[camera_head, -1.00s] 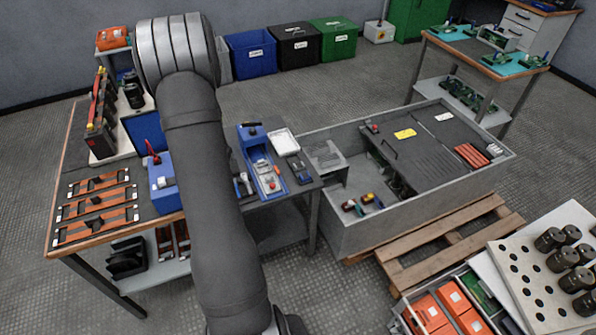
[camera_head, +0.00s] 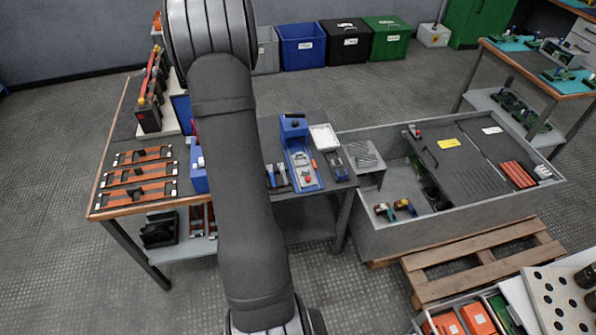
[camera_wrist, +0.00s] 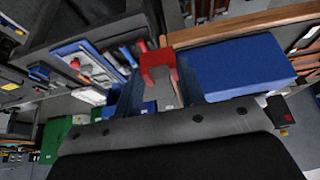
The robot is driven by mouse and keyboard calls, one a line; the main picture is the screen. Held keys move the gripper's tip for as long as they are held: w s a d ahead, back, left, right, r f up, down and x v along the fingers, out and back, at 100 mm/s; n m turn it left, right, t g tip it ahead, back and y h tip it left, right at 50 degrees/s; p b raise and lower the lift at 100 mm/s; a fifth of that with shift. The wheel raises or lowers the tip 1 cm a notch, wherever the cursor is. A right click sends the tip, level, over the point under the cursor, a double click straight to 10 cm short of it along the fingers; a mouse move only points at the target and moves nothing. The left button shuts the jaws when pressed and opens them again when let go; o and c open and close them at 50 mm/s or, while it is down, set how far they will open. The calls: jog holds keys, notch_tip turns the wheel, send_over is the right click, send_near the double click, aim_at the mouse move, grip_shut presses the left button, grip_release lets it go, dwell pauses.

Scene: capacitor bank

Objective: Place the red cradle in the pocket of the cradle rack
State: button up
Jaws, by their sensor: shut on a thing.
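In the wrist view my gripper (camera_wrist: 160,92) is shut on a red fork-shaped piece (camera_wrist: 158,66), which I take to be the red cradle. It sits at the far end of the jaws, over the gap between the workbench's blue box and a blue tray. In the head view my arm hides the gripper and the cradle. I cannot pick out the cradle rack or its pocket with certainty in either view.
A blue box (camera_wrist: 240,66) is close right of the held piece. The bench (camera_head: 124,205) carries several orange-brown bars (camera_head: 140,175) and a blue tool tray (camera_head: 300,160). A grey cabinet tub (camera_head: 390,232) lies right of it, on a pallet (camera_head: 470,262).

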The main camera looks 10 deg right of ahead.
jog(key=w+d+f, duration=0.3)
jog(key=w+d, duration=1.2)
jog(key=d, duration=0.1)
jog(key=w+d+f, duration=0.2)
jog(key=w+d, duration=0.1)
jog(key=d, duration=0.7)
jog(key=w+d+f, duration=0.1)
jog(key=w+d, duration=0.1)
jog(key=d, duration=0.8)
jog(key=shift+a+f, duration=0.2)
jog(key=shift+f, duration=2.45)
jog(key=shift+f, duration=0.15)
jog(key=shift+f, duration=0.45)
jog(key=shift+f, duration=0.5)
jog(key=o, duration=1)
